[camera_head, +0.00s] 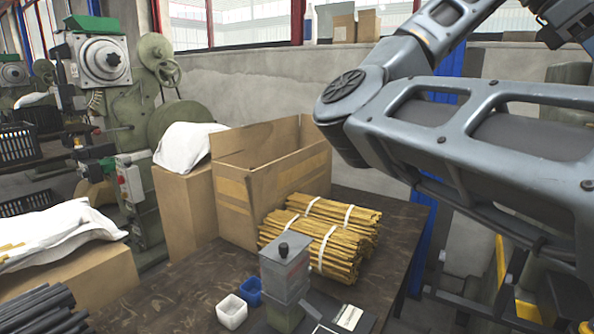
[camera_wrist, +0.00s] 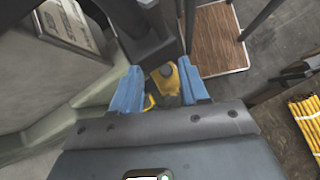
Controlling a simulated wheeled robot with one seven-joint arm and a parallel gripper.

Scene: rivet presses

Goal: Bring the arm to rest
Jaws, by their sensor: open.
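My gripper (camera_wrist: 161,90) shows in the wrist view with its two blue fingers apart. It is open, and nothing is visibly held between the fingers. Behind the gap are a dark bar and a yellow part (camera_wrist: 166,78); I cannot tell how far off they are. In the head view my grey arm is raised and folded across the upper right, and my gripper is not visible there.
A green press (camera_head: 135,130) stands left. A brown board (camera_wrist: 217,42) shows in the wrist view.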

